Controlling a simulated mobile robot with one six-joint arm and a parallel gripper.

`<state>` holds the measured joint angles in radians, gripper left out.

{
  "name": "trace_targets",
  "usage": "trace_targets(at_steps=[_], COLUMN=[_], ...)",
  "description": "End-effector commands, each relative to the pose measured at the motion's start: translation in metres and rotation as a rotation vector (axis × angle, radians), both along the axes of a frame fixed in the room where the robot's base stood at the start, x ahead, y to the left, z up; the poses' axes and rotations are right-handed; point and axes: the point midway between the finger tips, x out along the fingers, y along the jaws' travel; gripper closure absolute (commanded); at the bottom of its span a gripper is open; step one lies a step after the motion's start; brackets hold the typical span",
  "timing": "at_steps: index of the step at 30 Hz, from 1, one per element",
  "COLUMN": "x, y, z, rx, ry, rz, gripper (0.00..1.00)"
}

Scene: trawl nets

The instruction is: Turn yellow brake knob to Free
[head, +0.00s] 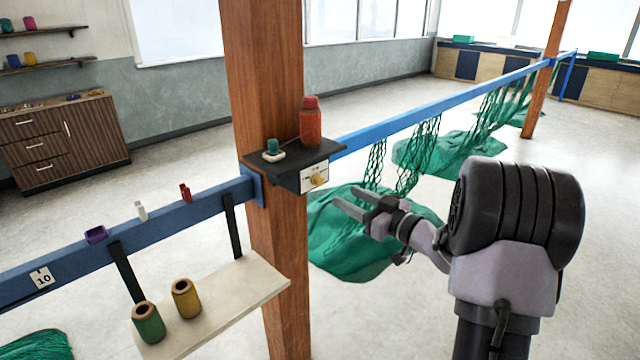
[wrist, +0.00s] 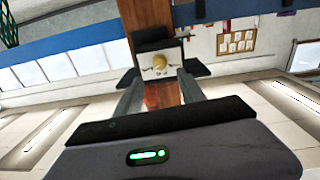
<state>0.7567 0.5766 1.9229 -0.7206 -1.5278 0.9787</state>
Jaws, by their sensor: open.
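The yellow brake knob (head: 318,180) sits on a white plate (head: 308,177) on the front of a small black shelf fixed to the wooden post. In the wrist view the knob (wrist: 159,62) shows ahead, between and beyond the two fingers. The lettering on the plate is too small to read, so I cannot tell the knob's setting. My gripper (head: 352,202) is open and empty, to the right of the knob and a little lower in the head view, apart from it. In the wrist view my gripper (wrist: 160,92) points toward the plate.
The black shelf (head: 330,153) carries a red bottle (head: 310,122) and a small green-and-white item (head: 272,150). The wooden post (head: 262,80) and blue rail (head: 440,103) stand close by. Green nets (head: 350,245) hang below the rail. A lower board (head: 230,300) holds two spools.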

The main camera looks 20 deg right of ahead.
Motion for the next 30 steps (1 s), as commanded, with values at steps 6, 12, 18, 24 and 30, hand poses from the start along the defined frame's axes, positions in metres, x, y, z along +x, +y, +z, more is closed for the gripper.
trace_targets(at_steps=[6, 12, 18, 24, 30], x=[0.058, 0.084, 0.091, 0.091, 0.090], y=[0.021, 0.028, 0.030, 0.030, 0.030], z=[-0.001, 0.000, 0.001, 0.001, 0.001], rx=[-0.002, -0.001, -0.001, -0.001, -0.001], ry=[-0.001, 0.000, -0.001, -0.001, -0.001], rz=[0.002, -0.001, -0.002, -0.002, -0.002], gripper=[0.53, 0.53, 0.53, 0.61, 1.00])
